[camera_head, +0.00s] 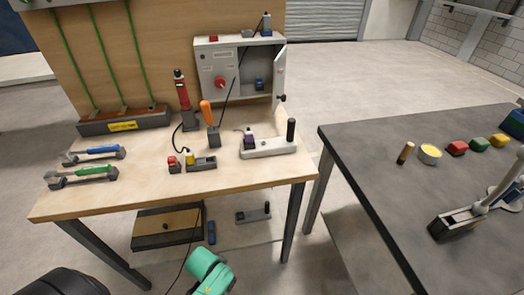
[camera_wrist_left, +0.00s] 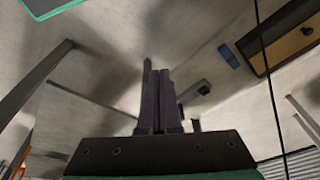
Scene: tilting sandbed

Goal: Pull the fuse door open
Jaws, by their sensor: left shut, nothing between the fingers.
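The grey fuse cabinet (camera_head: 217,60) stands at the back right of the wooden workbench. Its fuse door (camera_head: 280,72), at the cabinet's right side, stands swung out and is seen nearly edge-on, with a dark knob (camera_head: 282,98) near its lower edge. A blue fuse-like part (camera_head: 259,84) shows inside the open compartment. My left gripper (camera_wrist_left: 157,72) is shut and empty in the left wrist view, with floor behind its fingers. It is apart from the door, which that view does not show. My right gripper is not in view.
The wooden bench (camera_head: 247,181) bears a red tool (camera_head: 180,92), an orange-handled tool (camera_head: 206,112), wrenches (camera_head: 92,152) and a fixture with a black post (camera_head: 290,131). A dark table (camera_head: 360,155) stands at right. Floor between them is partly free.

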